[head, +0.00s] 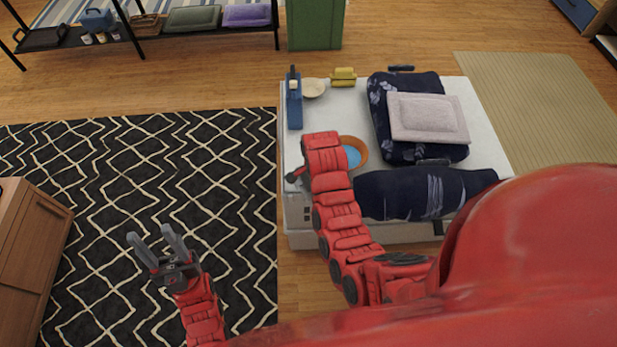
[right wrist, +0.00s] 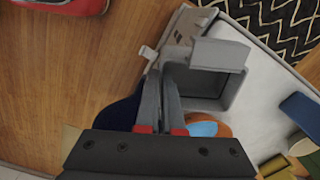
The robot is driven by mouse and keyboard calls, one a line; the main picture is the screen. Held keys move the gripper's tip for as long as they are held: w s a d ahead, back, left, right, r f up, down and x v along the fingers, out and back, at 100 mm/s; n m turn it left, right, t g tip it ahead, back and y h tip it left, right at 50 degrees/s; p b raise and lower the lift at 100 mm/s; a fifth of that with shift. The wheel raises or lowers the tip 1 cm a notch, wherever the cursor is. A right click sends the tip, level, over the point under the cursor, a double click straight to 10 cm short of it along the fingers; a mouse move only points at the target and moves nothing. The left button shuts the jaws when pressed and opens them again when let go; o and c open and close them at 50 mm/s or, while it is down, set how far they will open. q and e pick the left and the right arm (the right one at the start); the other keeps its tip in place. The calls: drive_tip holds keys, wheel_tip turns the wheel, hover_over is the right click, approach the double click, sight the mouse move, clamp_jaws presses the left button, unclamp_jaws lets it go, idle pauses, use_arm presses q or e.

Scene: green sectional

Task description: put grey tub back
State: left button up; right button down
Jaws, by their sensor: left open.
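The grey tub (right wrist: 207,82) shows in the right wrist view as an open, square-mouthed container at the corner of the white table (right wrist: 275,85). My right gripper (right wrist: 163,85) has its fingers close together at the tub's near wall, and they look shut on it. In the head view my right arm reaches to the table's front left corner and hides most of that spot. My left gripper (head: 158,243) is open and empty, low over the black patterned rug, well away from the table.
On the table (head: 492,150) are an orange bowl (head: 362,147) with something blue in it, a blue caddy (head: 294,108), a cream bowl (head: 313,88), a yellow item (head: 343,77) and folded dark cloth (head: 398,88) under a pale cushion (head: 430,117). A wooden cabinet (head: 30,240) stands left.

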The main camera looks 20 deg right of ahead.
sight(307, 181)
drive_tip(key=w+p, duration=0.1)
drive_tip(key=w, duration=0.5)
drive_tip(key=shift+w+d+f+p, duration=0.15)
drive_tip(key=shift+w+p, duration=0.2)
drive_tip(key=shift+w, duration=0.05)
drive_tip(key=shift+w+f, duration=0.1)
drive_tip(key=shift+w, duration=0.05)
drive_tip(key=shift+f, duration=0.1)
drive_tip(key=shift+f+p, duration=0.45)
drive_tip(key=shift+f, duration=1.2)
drive_tip(key=shift+f, duration=0.1)
drive_tip(key=c, duration=1.5)
unclamp_jaws()
drive_tip(key=shift+f+b, duration=0.1)
drive_tip(key=shift+b, duration=0.25)
drive_tip(key=o, duration=0.4)
drive_tip(key=shift+o, duration=0.2)
